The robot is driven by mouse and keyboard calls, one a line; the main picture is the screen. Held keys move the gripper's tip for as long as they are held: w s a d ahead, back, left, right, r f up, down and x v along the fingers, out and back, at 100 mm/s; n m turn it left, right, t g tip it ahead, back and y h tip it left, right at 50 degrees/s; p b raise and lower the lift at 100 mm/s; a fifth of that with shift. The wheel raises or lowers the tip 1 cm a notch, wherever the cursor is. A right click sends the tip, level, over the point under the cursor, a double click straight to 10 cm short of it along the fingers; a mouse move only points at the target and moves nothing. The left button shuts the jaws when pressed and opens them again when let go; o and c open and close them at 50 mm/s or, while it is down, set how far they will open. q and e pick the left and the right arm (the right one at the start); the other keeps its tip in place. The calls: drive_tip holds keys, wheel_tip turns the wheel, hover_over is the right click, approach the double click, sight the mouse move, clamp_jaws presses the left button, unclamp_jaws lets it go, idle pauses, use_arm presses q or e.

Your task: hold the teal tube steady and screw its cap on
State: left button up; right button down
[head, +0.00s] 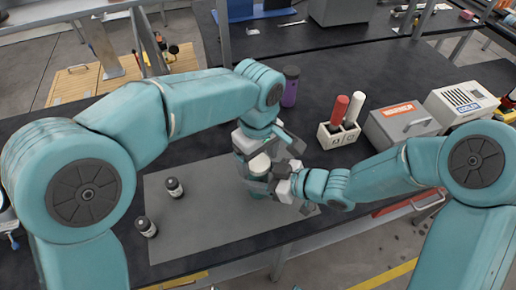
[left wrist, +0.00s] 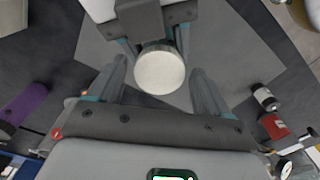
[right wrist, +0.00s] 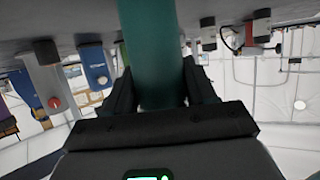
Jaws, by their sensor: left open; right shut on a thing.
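The teal tube (head: 257,193) stands upright over the grey mat, mostly hidden by my grippers. It fills the middle of the right wrist view (right wrist: 152,55). Its pale, round cap (head: 259,163) sits at the tube's top; how far it is screwed down cannot be told. My right gripper (head: 272,184) is shut on the tube from the right, below the cap. My left gripper (head: 264,160) is open over the cap from above. In the left wrist view the cap (left wrist: 160,70) lies between the spread fingers, with gaps on both sides.
Two small dark-capped vials (head: 174,188) (head: 147,227) stand at the left of the grey mat (head: 200,225). A purple bottle (head: 290,86) stands behind my grippers.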

use_arm(q)
drive_tip(key=shift+f, duration=0.1)
drive_tip(key=c, duration=1.1)
drive_tip(key=shift+m, duration=1.7)
drive_tip(key=o, duration=1.2)
drive_tip(key=shift+r, duration=2.3)
